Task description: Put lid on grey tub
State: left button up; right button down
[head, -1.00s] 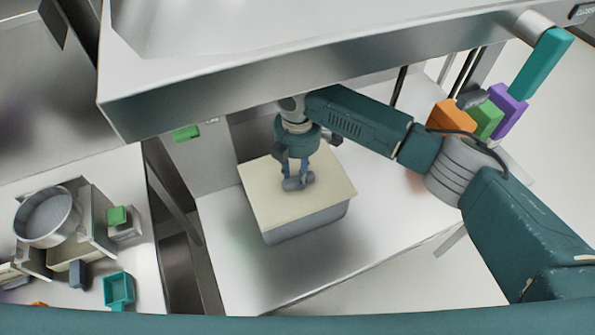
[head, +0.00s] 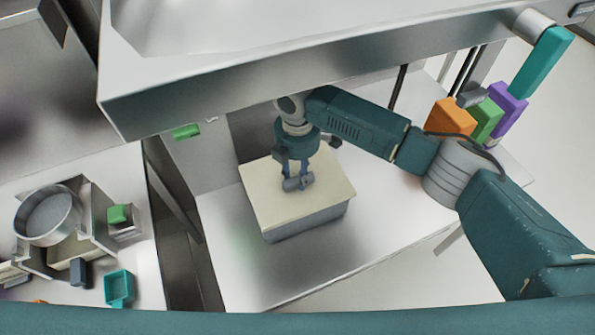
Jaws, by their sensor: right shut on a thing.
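The grey tub (head: 306,221) stands on the lower steel shelf, in the middle of the head view. The cream lid (head: 323,197) lies over its top and hides the tub's inside. Whether the lid is fully seated cannot be told. My right gripper (head: 297,183) points down over the middle of the lid, shut on what looks like the lid's handle, which the fingers largely hide. My left gripper is not in view.
A steel upper shelf (head: 300,70) hangs close above my right arm. Orange (head: 450,117), green and purple items stand at the right. A left bench holds a round pan (head: 48,215), a teal scoop (head: 118,287) and boxes. The lower shelf is clear in front of the tub.

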dwell(0.8)
jog(key=c, duration=0.7)
grip_release()
jog(key=shift+o, duration=0.2)
jog(key=shift+p, duration=0.35)
notch_tip(320, 180, up, 3)
jog(key=shift+f+p, duration=0.15)
jog(key=shift+p, duration=1.1)
jog(key=shift+r+p, duration=0.65)
jog(key=shift+r, duration=1.45)
